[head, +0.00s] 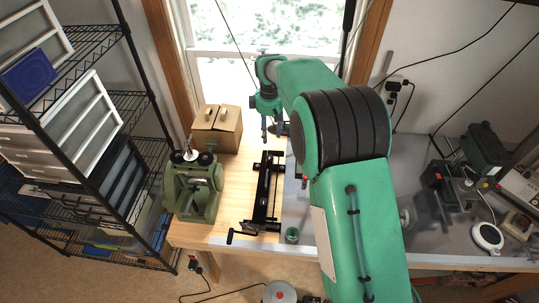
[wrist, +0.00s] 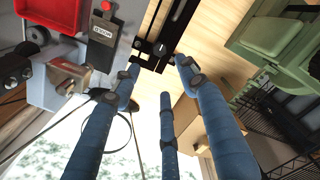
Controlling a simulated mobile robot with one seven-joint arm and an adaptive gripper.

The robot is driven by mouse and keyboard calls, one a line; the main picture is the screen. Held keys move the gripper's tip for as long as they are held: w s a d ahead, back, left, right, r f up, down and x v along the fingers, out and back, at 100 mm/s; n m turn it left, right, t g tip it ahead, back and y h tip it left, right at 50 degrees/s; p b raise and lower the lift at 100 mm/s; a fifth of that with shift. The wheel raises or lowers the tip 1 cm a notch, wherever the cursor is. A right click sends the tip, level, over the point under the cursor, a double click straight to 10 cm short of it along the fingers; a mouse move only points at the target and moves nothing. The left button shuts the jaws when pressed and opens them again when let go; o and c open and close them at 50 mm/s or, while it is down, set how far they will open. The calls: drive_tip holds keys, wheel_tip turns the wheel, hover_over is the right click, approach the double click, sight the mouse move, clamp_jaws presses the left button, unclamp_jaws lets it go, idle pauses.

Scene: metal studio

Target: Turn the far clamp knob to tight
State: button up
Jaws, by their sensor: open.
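The black clamp (head: 264,195) lies lengthwise on the wooden table, its far end toward the window. In the wrist view a dark round knob (wrist: 160,49) with a pale line shows on the clamp's far end. My gripper (head: 268,131) hangs over that end in the head view, and the knob is hidden or too small there. In the wrist view my gripper (wrist: 159,76) is open, with three blue fingers. Two fingertips lie either side of the clamp end and the third is nearer the window. Nothing is between them; I cannot tell whether any touches the knob.
A cardboard box (head: 217,129) and a green machine (head: 195,187) stand left of the clamp. A grey bench (head: 440,230) with tools lies right. In the wrist view a red tray (wrist: 50,12) and a dark-grey block (wrist: 103,40) are left of the clamp.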

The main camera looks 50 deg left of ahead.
sight(270, 157)
wheel_tip(270, 157, down, 14)
drive_tip(key=shift+r+p, duration=0.15)
drive_tip(key=shift+p, duration=0.9)
drive_tip(key=shift+c, duration=0.3)
clamp_jaws()
